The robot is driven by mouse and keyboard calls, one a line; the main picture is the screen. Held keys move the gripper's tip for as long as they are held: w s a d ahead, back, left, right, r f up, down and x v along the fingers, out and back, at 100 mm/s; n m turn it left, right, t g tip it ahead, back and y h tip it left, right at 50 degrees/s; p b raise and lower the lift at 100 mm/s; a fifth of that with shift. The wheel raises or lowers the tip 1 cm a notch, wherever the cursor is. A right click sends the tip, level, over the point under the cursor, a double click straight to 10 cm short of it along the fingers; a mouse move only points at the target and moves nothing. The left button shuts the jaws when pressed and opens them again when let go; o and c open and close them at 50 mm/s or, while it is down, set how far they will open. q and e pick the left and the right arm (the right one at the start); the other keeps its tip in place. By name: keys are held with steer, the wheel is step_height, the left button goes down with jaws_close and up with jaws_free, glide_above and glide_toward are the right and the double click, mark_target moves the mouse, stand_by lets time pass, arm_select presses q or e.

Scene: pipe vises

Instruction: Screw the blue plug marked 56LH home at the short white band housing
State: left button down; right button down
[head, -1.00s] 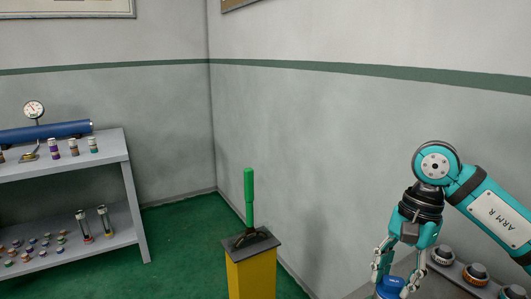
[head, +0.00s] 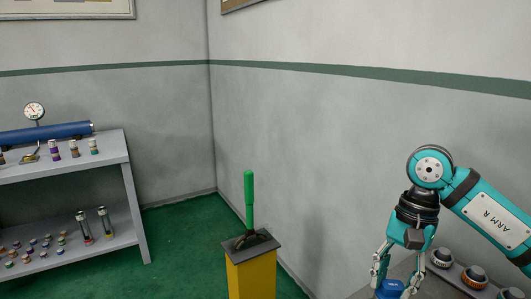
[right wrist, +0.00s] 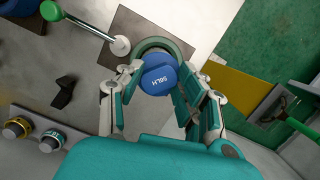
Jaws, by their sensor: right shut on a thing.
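The blue plug (right wrist: 160,78), marked 56LH, is between the fingers of my right gripper (right wrist: 162,85) in the right wrist view. The gripper is shut on it. In the head view the plug (head: 390,289) shows at the bottom edge below my right gripper (head: 388,270). A dark green ring (right wrist: 176,47) lies around the far side of the plug in the wrist view; I cannot tell whether the plug sits in it. I cannot make out a white band housing. My left gripper is out of view.
Several dark housings with coloured bands, one of them orange (head: 474,276), stand on a strip to the right. A yellow pedestal (head: 251,277) with a green-handled lever (head: 249,195) stands left of the arm. A grey shelf (head: 115,152) holds small parts at far left.

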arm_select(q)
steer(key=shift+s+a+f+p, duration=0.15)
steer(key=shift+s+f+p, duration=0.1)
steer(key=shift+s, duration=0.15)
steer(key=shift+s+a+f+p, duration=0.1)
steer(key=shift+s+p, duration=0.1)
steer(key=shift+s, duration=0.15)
arm_select(e)
steer(key=shift+n, duration=1.1)
steer(key=c, duration=1.1)
jaws_free()
steer(key=shift+d, duration=0.1)
steer(key=shift+f, duration=0.1)
steer(key=m, duration=0.4)
steer(key=shift+m+t, duration=0.3)
steer(key=shift+m, duration=0.1)
steer(key=m, duration=0.4)
steer(key=shift+m+t+y+b, duration=0.3)
steer(key=shift+t+b, duration=0.1)
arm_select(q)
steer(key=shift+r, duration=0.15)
arm_select(e)
steer(key=shift+m, duration=0.5)
steer(key=shift+c, duration=0.2)
jaws_close()
